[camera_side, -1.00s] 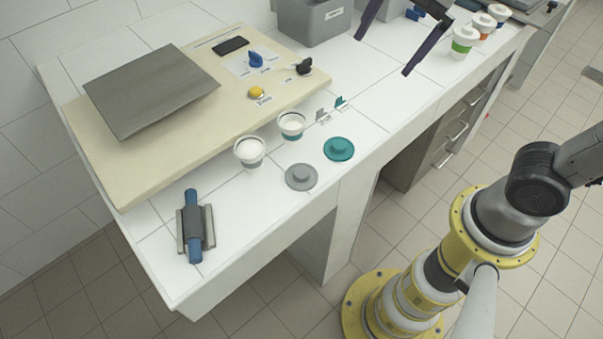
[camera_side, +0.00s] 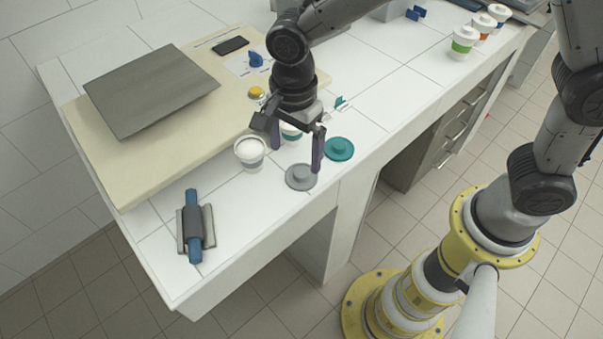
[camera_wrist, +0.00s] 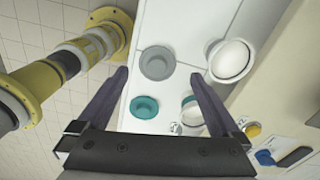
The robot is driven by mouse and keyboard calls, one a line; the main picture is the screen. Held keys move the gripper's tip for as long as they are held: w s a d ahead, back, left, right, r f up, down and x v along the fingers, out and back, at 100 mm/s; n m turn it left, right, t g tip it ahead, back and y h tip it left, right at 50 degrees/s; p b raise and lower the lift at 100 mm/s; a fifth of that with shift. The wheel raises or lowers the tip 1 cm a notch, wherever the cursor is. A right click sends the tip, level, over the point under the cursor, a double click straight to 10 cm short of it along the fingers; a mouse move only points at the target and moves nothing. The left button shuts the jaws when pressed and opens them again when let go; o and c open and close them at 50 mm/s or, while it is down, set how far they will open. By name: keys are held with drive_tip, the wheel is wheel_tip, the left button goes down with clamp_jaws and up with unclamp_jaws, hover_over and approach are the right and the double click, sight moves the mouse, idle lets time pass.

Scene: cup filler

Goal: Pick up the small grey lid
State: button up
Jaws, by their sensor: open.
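The small grey lid (camera_side: 300,177) lies flat on the white table near its front edge, with a round knob on top. It also shows in the wrist view (camera_wrist: 157,63), ahead of the fingertips and between their lines. My gripper (camera_side: 296,160) is open and empty, its fingers pointing down above the table, just behind the lid in the side view. In the wrist view, the two fingers (camera_wrist: 160,75) are wide apart. One finger overlaps the lid's right edge in the side view; I cannot tell that they touch.
A teal lid (camera_side: 340,149) lies right of the grey one. A white cup (camera_side: 249,152) stands left, and a second cup (camera_side: 291,132) is partly hidden behind my gripper. A blue roller in a grey holder (camera_side: 195,228) lies front left. A beige board (camera_side: 120,165) fills the back.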

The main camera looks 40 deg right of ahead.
sight(300, 174)
drive_tip(key=shift+s+d+f, duration=0.1)
drive_tip(key=shift+d+f, duration=0.05)
drive_tip(key=shift+f, duration=1)
drive_tip(key=shift+w+d+f, duration=0.1)
drive_tip(key=shift+d+f, duration=0.1)
drive_tip(key=shift+f, duration=0.95)
drive_tip(key=shift+s+d+f, duration=0.1)
drive_tip(key=shift+d+f, duration=0.05)
drive_tip(key=shift+f, duration=1)
drive_tip(key=c, duration=1.1)
drive_tip(key=shift+r, duration=0.15)
